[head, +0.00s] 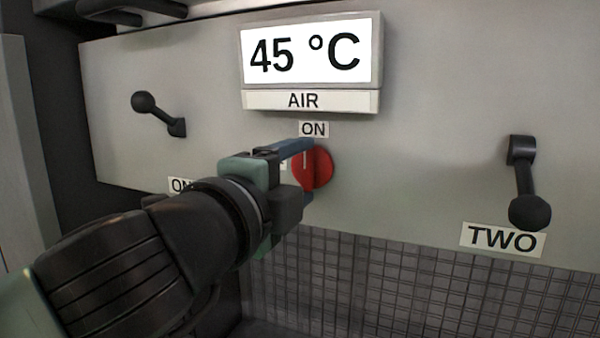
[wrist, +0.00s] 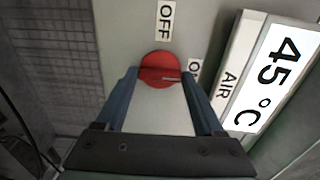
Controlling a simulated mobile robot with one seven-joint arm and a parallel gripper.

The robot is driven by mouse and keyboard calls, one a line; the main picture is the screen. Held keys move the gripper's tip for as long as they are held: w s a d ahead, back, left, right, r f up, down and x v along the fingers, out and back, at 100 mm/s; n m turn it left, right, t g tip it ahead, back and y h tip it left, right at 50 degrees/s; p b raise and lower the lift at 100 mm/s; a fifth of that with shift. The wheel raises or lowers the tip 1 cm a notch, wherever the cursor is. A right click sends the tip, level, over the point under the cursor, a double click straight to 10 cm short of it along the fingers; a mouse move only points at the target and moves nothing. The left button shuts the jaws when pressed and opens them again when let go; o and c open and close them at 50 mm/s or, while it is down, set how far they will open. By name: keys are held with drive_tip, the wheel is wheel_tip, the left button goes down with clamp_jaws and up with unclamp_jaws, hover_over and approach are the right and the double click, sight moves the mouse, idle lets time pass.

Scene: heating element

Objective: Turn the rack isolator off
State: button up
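The rack isolator is a round red knob (head: 318,168) on the grey panel under the AIR display. Its white mark points up to the ON label (head: 314,129). In the wrist view the knob (wrist: 158,66) lies between my two fingertips, its mark pointing right towards a partly hidden label. The OFF label (wrist: 165,20) shows above the knob there. My gripper (head: 307,170) is open, with one blue finger above the knob and one below it in the head view. Whether the fingers touch the knob is unclear. My gripper hides the knob's left side in the head view.
The display box (head: 311,62) reads 45 °C and juts out just above my gripper. A black lever (head: 160,113) is at the left and another (head: 525,183), above the TWO label (head: 502,240), at the right. A grid-patterned surface (head: 420,290) lies below the panel.

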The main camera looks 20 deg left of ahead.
drive_tip(key=c, duration=0.8)
drive_tip(key=shift+n, duration=0.4)
drive_tip(key=n+b, duration=0.1)
drive_tip(key=n, duration=0.3)
drive_tip(key=shift+f+b, duration=0.15)
drive_tip(key=shift+b, duration=0.2)
drive_tip(key=n+b, duration=0.1)
drive_tip(key=n, duration=0.3)
drive_tip(key=shift+n, duration=0.3)
drive_tip(key=n, duration=0.4)
drive_tip(key=shift+b, duration=0.4)
drive_tip(key=shift+n+p, duration=0.4)
drive_tip(key=shift+n, duration=1.8)
